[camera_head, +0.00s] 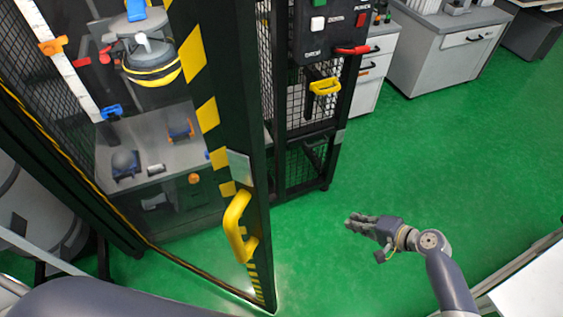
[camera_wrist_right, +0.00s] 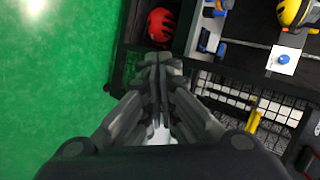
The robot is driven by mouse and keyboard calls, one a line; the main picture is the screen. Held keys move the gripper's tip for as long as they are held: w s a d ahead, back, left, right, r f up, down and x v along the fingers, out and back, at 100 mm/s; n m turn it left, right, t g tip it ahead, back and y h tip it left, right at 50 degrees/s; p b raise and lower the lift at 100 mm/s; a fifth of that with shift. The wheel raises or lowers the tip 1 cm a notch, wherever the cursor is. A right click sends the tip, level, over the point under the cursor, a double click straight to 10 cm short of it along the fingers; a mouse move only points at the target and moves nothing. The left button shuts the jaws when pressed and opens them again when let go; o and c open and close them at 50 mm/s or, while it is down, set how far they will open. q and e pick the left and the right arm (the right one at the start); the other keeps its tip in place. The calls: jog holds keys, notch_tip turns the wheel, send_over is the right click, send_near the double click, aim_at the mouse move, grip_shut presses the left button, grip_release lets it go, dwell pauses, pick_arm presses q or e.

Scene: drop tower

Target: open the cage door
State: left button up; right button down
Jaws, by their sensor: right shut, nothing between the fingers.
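The cage door (camera_head: 243,130) is a tall dark frame with yellow stripes and a see-through panel in the head view. Its handle edge stands out from the dark cage post, with green floor showing between them, so it looks partly open. A yellow handle (camera_head: 238,226) is on its edge. My right gripper (camera_head: 360,222) is shut and empty, right of the handle and apart from it, over open floor. Its fingers (camera_wrist_right: 156,65) also show shut in the right wrist view. My left gripper is out of view.
A control box (camera_head: 335,30) with a red handle and a yellow handle (camera_head: 324,87) is on the cage's right part. White cabinets (camera_head: 440,50) stand at the back. A white surface (camera_head: 535,285) is at lower right. Green floor (camera_head: 450,160) is clear between.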

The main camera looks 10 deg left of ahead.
jog(key=w+a+r+n+g+y, duration=0.1)
jog(key=a+r+y, duration=0.2)
jog(key=r, duration=0.6)
jog(key=a+r+n+y, duration=0.1)
jog(key=a+r+y, duration=0.15)
jog(key=r, duration=0.65)
jog(key=s+a+r+n+g+y, duration=0.2)
jog(key=s+r+g, duration=0.15)
jog(key=r, duration=0.55)
jog(key=s+a+r+n+g+y, duration=0.2)
jog(key=s+r, duration=0.3)
jog(key=r, duration=0.4)
jog(key=s+a+p, duration=0.4)
jog(key=a+p, duration=0.3)
jog(key=a, duration=0.3)
jog(key=shift+s+a, duration=0.2)
jog(key=shift+a, duration=0.1)
